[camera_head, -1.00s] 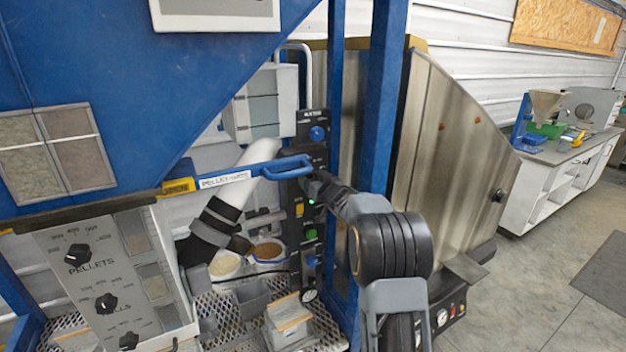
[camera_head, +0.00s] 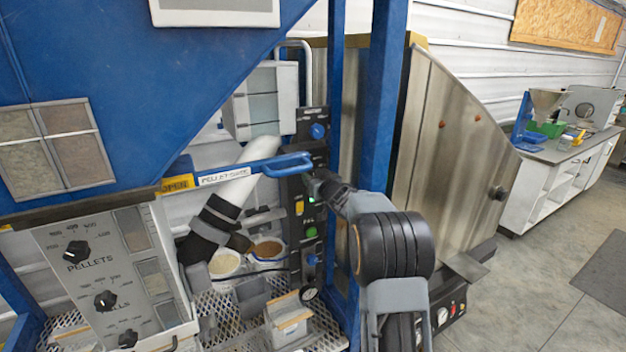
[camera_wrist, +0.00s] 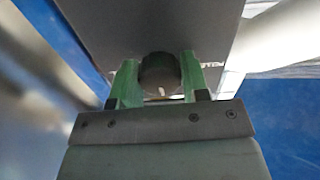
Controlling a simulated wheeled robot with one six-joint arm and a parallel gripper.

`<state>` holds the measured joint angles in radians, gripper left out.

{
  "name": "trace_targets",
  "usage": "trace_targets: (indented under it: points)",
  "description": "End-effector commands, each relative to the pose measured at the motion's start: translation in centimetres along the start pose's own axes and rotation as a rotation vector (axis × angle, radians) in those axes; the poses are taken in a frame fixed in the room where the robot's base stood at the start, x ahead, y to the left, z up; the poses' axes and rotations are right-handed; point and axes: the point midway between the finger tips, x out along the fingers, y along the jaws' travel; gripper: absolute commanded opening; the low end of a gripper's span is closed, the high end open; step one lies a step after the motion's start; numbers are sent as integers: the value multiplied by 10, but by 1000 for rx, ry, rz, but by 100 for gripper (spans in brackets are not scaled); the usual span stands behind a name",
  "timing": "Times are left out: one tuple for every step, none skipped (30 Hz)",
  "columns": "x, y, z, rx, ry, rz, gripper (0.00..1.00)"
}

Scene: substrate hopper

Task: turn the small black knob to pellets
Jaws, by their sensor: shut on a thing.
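The small black knob (camera_wrist: 158,72) is round and dark, with a pale pointer mark on its edge. It sits on a dark panel in the wrist view. My gripper's two green fingers (camera_wrist: 158,88) stand on either side of it, shut on it. In the head view my gripper (camera_head: 317,185) reaches to the narrow black control panel (camera_head: 316,150) beside the blue post. The knob there is hidden by my gripper. Pale lettering beside the knob in the wrist view is too small and blurred to read.
A blue lever (camera_head: 287,165) with a pellet label juts out just left of my gripper. A blue post (camera_head: 383,100) stands close right. A grey panel (camera_head: 85,225) with several black knobs is at left. Tubs (camera_head: 224,264) stand below.

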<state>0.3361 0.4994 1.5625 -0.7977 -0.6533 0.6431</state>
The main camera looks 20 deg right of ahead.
Motion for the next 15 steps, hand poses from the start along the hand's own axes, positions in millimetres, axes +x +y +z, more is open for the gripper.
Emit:
trace_targets:
  points:
    - [0,0,3,-26,0,1,18]
    - [0,0,3,-46,1,1,18]
    - [0,0,3,-75,1,0,18]
    - [0,0,3,-99,2,0,18]
    - [0,0,3,-123,3,0,18]
    - [0,0,3,-158,3,1,18]
    - [0,0,4,-186,2,1,18]
    - [0,0,4,-214,2,1,18]
    - [0,0,4,-252,1,1,18]
    - [0,0,4,-281,2,1,18]
    - [0,0,4,-309,2,0,18]
    - [0,0,4,-348,2,0,18]
    - [0,0,4,-377,2,0,18]
    - [0,0,3,-405,2,1,18]
    - [0,0,3,-443,2,1,18]
